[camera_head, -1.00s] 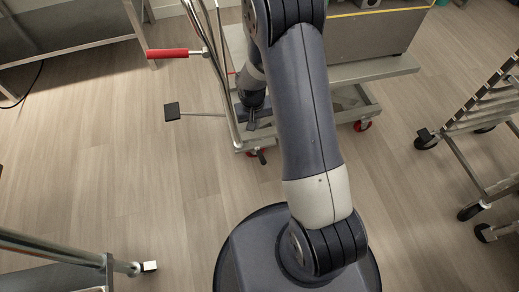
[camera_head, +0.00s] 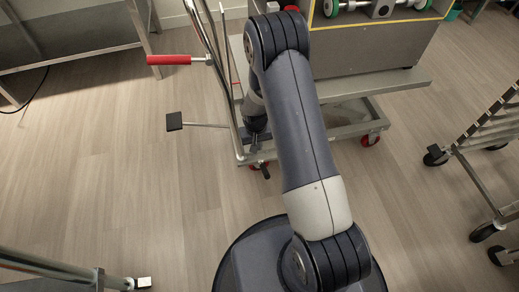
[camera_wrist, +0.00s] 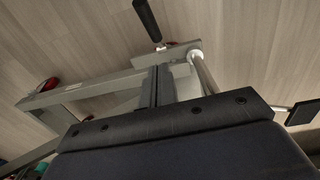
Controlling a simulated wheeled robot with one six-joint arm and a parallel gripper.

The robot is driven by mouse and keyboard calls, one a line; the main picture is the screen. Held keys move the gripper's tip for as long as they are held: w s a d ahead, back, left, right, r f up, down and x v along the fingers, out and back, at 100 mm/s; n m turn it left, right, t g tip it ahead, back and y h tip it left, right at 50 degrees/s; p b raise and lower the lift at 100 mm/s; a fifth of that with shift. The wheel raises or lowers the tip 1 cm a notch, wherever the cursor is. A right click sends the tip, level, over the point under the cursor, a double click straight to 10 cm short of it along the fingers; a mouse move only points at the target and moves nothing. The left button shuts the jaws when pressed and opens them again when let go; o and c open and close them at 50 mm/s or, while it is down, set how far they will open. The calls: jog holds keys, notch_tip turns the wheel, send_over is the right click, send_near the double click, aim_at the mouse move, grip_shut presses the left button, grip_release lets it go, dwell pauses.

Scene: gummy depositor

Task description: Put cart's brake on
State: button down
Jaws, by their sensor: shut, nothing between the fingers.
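The cart (camera_head: 375,86) stands ahead, with its tall metal push handle (camera_head: 217,70) at its left end. A red-gripped lever (camera_head: 169,60) sticks out left from the handle. Low down, a black pedal (camera_head: 174,121) on a thin rod sticks out left from the frame; it also shows in the wrist view (camera_wrist: 302,112). A short black lever (camera_head: 264,171) projects at the frame's near corner, and in the wrist view (camera_wrist: 147,20) it lies beyond my fingertips. My gripper (camera_head: 254,147) is shut and empty, low over the frame, apart from that lever. Which part is the brake is unclear.
A grey machine (camera_head: 370,45) sits on the cart deck. A red caster (camera_head: 370,140) shows under the cart. A wheeled rack (camera_head: 475,170) stands at right and a steel table (camera_head: 80,55) at upper left. The floor left of the cart is clear.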

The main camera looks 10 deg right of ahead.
jog(key=b, duration=0.2)
send_over(263, 168)
jog(key=w+a, duration=0.1)
jog(key=w, duration=0.1)
notch_tip(263, 168, down, 8)
jog(key=shift+s+d+f+b, duration=0.2)
jog(key=shift+s+f+b, duration=0.5)
jog(key=shift+f, duration=0.25)
jog(key=shift+s+d+f, duration=0.15)
jog(key=shift+s+f, duration=0.3)
jog(key=shift+f, duration=0.05)
